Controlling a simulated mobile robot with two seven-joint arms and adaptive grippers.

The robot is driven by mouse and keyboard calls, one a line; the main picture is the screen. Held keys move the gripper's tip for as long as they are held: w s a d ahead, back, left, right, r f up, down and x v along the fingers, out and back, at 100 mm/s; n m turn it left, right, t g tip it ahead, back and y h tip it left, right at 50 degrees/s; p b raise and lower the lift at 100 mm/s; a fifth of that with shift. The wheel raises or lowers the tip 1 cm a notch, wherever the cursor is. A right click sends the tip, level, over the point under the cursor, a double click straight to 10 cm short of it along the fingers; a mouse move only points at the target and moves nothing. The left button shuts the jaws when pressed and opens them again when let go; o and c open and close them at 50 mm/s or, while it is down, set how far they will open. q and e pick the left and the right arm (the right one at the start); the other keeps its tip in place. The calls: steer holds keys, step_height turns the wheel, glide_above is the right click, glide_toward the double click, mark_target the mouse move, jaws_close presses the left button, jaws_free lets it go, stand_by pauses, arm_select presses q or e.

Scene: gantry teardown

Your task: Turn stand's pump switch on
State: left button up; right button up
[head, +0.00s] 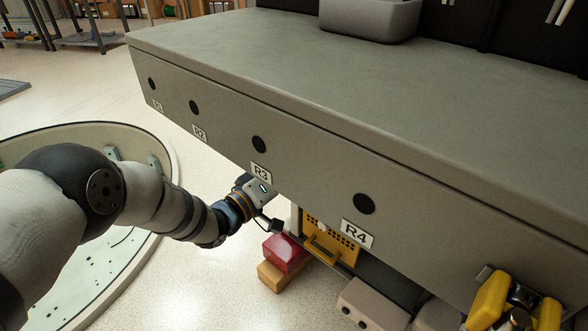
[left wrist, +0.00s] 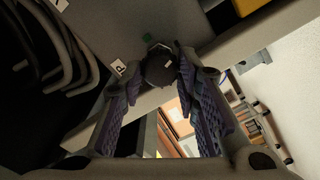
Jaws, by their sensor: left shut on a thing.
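The stand (head: 330,75) is a long grey bench with black round knobs labelled R1 to R4 along its front. My left gripper (head: 277,225) is at the bench's lower edge, below R3 (head: 258,145). In the left wrist view, my left gripper (left wrist: 160,76) is shut on a dark round knob (left wrist: 160,67), apparently the pump switch, with a finger on each side. The knob is hidden in the head view.
A red block (head: 285,252) and an orange-brown block (head: 281,277) are just below my left gripper. A yellow perforated box (head: 330,243) is under the bench by R4. A grey bin (head: 370,18) stands on the bench.

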arm_select(q)
steer(key=n+b, duration=0.3)
steer(key=n, duration=0.4)
steer(key=n+b, duration=0.2)
steer(key=n, duration=0.5)
steer(key=shift+f+n+b, duration=0.2)
steer(key=shift+n+b, duration=0.1)
steer(key=shift+b, duration=0.1)
arm_select(e)
steer(key=shift+g, duration=0.6)
steer(key=f, duration=0.1)
steer(key=s+f, duration=0.2)
steer(key=f, duration=0.1)
steer(key=shift+s+d, duration=0.1)
steer(key=shift+d, duration=0.05)
steer(key=shift+f, duration=0.1)
arm_select(q)
steer(key=o, duration=1.2)
steer(key=shift+r, duration=0.1)
steer(key=shift+c, duration=0.2)
steer(key=v, duration=1.2)
